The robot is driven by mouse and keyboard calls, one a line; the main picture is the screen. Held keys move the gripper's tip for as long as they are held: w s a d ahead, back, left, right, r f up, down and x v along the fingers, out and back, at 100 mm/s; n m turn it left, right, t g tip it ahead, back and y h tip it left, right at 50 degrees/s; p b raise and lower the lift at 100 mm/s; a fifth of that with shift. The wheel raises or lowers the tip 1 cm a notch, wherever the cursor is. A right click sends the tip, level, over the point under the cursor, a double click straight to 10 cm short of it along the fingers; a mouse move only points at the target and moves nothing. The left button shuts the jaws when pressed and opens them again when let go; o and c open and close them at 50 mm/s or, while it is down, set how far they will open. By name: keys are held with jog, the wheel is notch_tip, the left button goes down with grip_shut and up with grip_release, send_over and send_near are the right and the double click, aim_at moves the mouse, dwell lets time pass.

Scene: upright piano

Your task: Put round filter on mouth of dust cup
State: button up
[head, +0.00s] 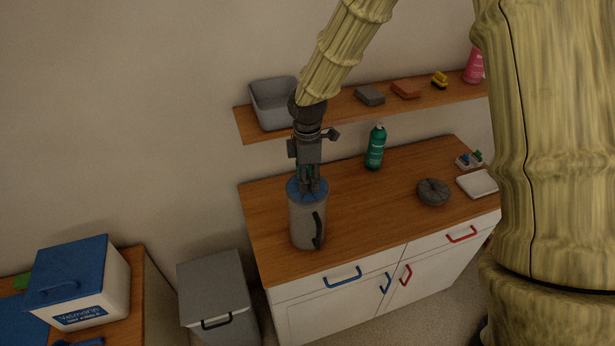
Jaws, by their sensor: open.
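The dust cup (300,226) is a grey cylinder with a dark side handle, standing upright at the left of the wooden counter. A round blue piece (294,187) lies at its top, across the mouth; it may be the round filter, but my fingers hide part of it. I cannot tell whether it sits flat. My gripper (309,189) points down over the cup's mouth, its open fingertips at or just above the blue piece. A dark grey, ridged round object (433,192) lies flat on the counter to the right; I cannot tell what it is.
A green bottle (375,148) stands behind, right of the cup. A white tray (478,184) lies at the right. The wall shelf (350,107) holds a grey basin (273,104) and sponges, close behind my wrist. Counter between cup and ridged object is clear.

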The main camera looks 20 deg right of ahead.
jog(key=shift+r, duration=0.2)
notch_tip(320, 180, up, 12)
jog(key=b, duration=0.4)
